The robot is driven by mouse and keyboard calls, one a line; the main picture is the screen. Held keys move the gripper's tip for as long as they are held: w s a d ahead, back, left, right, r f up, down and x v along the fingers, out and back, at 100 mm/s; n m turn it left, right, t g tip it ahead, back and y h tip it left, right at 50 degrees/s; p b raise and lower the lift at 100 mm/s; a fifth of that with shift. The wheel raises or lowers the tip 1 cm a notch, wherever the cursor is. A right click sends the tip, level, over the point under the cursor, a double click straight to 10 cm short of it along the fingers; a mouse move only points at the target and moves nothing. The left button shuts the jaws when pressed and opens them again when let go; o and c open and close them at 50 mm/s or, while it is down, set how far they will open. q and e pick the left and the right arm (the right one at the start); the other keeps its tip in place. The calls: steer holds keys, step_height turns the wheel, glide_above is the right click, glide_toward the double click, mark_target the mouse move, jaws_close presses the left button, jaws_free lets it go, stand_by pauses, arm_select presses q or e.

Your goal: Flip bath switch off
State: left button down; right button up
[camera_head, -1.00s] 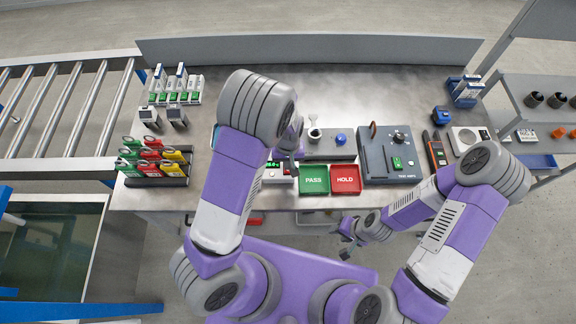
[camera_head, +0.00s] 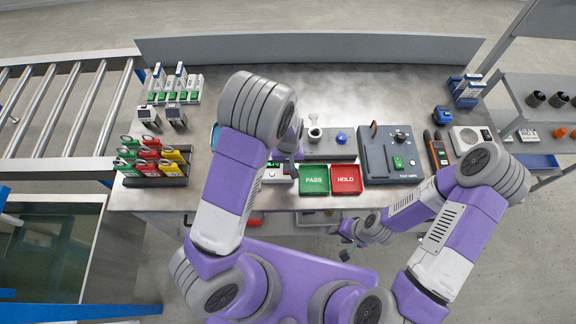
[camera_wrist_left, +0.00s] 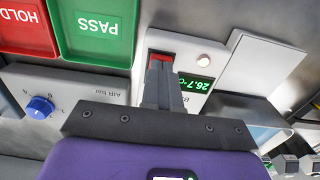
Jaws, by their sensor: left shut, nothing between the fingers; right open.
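The bath's white control panel (camera_wrist_left: 222,98) fills the middle of the left wrist view. It has a red switch (camera_wrist_left: 157,62), a round pale lamp (camera_wrist_left: 204,60) and a green display (camera_wrist_left: 190,82) reading about 26.7. My left gripper (camera_wrist_left: 163,78) is shut and empty, its fingertips at the red switch and partly covering it; whether they touch cannot be told. In the head view the left gripper (camera_head: 291,170) is over the panel (camera_head: 275,174), and my arm hides much of the bath. My right gripper (camera_head: 345,250) is open and empty in front of the table.
The green PASS tray (camera_head: 314,180) and red HOLD tray (camera_head: 346,179) lie just right of the panel. Behind them is the air bar with a blue knob (camera_head: 341,138). A grey test unit (camera_head: 377,163) stands further right.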

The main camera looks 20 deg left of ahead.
arm_select(q)
steer(key=shift+f, duration=0.3)
step_height(320, 180, up, 7)
steer(key=p, duration=0.5)
steer(key=shift+r+p, duration=0.1)
steer(key=shift+p, duration=0.3)
stand_by(0.3)
